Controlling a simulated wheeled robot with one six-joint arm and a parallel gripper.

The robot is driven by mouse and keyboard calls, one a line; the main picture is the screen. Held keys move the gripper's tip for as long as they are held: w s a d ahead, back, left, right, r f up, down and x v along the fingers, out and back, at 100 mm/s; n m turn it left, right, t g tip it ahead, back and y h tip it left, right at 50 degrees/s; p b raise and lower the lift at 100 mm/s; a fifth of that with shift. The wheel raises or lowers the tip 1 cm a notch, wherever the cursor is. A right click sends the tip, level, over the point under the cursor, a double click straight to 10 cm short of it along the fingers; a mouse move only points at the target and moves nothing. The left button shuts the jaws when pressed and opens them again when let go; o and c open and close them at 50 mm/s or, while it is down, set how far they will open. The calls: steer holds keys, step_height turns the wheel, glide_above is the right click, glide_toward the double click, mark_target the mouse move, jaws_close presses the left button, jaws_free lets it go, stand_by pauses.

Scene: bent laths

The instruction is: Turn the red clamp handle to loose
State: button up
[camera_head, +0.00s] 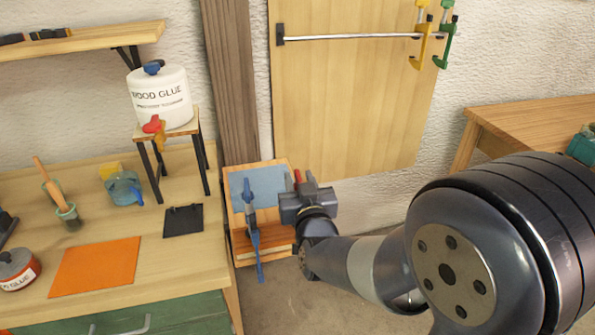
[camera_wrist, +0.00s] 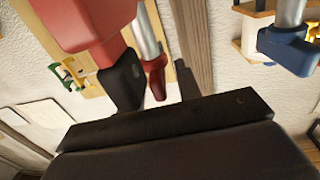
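The red clamp shows large in the wrist view (camera_wrist: 85,25), with a silver rod and a red handle (camera_wrist: 155,78) on its end, and a black part (camera_wrist: 121,80) beside it. In the head view only a small red piece (camera_head: 297,176) shows; my gripper (camera_head: 308,190) hides the rest. My gripper is at the clamp, over the wooden box by the post. Its dark body (camera_wrist: 165,145) fills the bottom of the wrist view, below the red handle. I see no clear contact with the handle, and the finger gap cannot be made out.
A blue clamp (camera_head: 250,195) stands just left of my gripper; it also shows in the wrist view (camera_wrist: 290,48). The wooden box (camera_head: 280,243) is below. Left is a workbench (camera_head: 190,250) with a glue jug (camera_head: 160,98) on a stand. Yellow (camera_head: 421,40) and green (camera_head: 446,38) clamps hang on a rail.

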steer(key=shift+w+a, duration=0.25)
steer(key=shift+w, duration=1.05)
steer(key=shift+c, duration=0.5)
jaws_close()
